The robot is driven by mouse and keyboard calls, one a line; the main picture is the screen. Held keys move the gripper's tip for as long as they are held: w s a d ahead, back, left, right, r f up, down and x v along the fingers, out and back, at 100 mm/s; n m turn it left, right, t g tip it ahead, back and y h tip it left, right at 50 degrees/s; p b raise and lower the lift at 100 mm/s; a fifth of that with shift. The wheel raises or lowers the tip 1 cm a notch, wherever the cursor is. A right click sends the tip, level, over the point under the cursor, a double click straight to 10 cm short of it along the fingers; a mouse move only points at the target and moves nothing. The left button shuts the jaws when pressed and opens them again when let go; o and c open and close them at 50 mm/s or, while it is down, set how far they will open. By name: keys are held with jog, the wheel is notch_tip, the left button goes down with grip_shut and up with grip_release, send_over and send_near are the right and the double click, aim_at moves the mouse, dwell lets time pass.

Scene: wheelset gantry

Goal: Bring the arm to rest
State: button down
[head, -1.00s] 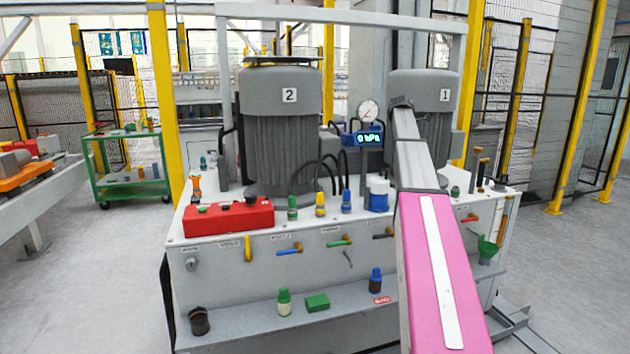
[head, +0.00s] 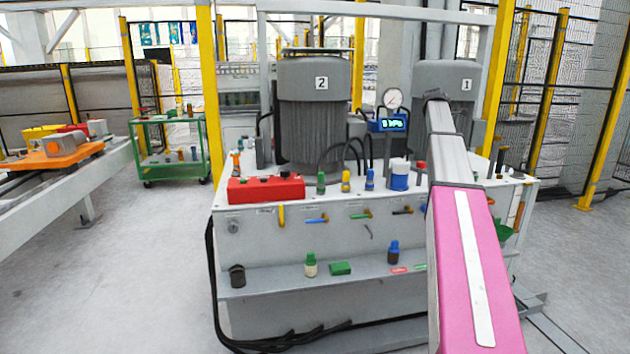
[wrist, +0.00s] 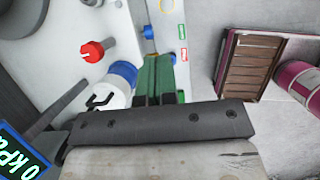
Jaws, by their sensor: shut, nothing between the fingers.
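My arm, pink then grey, reaches from the lower right of the head view up and over the right part of the white pump bench (head: 330,235). Its far end is in front of motor 1 (head: 455,85), and my gripper is hidden there. In the wrist view my gripper (wrist: 156,62) shows two green fingers close together, with nothing held between them. They point along the bench edge, near a blue-and-white cylinder (wrist: 120,80) and a red knob (wrist: 93,52). I cannot tell the exact clearance.
A red box (head: 266,190), coloured bottles and a gauge (head: 392,99) stand on the bench. Motor 2 (head: 315,115) is behind. Black hoses (head: 285,342) lie at its foot. A green trolley (head: 170,150) and a rail stand at left. The floor between is clear.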

jog(key=s+a+f+m+y, duration=0.1)
jog(key=s+a+f+m, duration=0.2)
jog(key=s+a+f, duration=0.5)
jog(key=s+a+f+m+y, duration=0.1)
jog(key=a+f+m, duration=0.25)
jog(key=f, duration=0.85)
jog(key=s+a+f+m, duration=0.3)
jog(key=s+a+f, duration=0.25)
jog(key=f, duration=0.45)
jog(key=s+a+f+m+y, duration=0.1)
jog(key=s+a+f+m, duration=0.4)
jog(key=s, duration=0.6)
jog(key=s+a+f+m+y, duration=0.1)
jog(key=s+a+f+m, duration=0.4)
jog(key=s+a+f, duration=0.4)
notch_tip(320, 180, down, 4)
jog(key=shift+s+r+g, duration=0.2)
jog(key=shift+s+g, duration=0.2)
jog(key=shift+s, duration=0.75)
jog(key=c, duration=1.8)
grip_release()
jog(key=shift+m, duration=0.25)
